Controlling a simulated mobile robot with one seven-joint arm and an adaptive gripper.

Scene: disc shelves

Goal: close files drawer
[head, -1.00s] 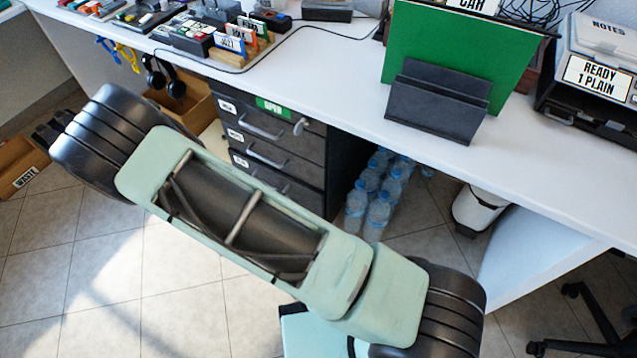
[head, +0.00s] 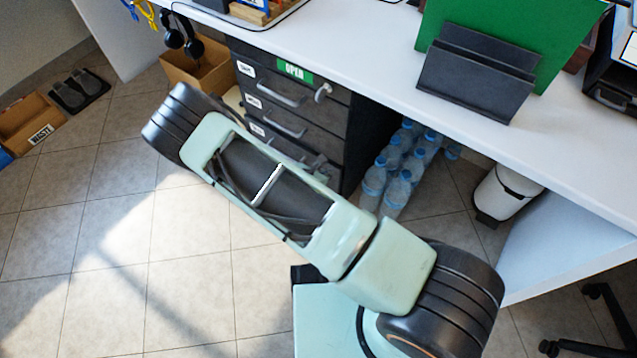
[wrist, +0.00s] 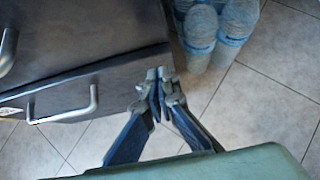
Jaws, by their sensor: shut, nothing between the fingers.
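A dark drawer unit (head: 300,112) stands under the desk in the head view. It has stacked fronts with grey bar handles, small white labels too blurred to read, and a green OPEN tag (head: 294,71). My arm hides its lower part, so I cannot tell which front is the files drawer or how far it stands out. In the wrist view a lower drawer front with a bar handle (wrist: 63,107) shows at left. My gripper (wrist: 160,78) is shut and empty at the right end of the fronts, close to the corner; contact is unclear.
Water bottles (head: 392,170) stand on the floor right of the unit, close to my gripper in the wrist view (wrist: 215,30). A white bin (head: 505,193) is farther right. A cardboard box (head: 200,68) is left. Tiled floor in front is clear.

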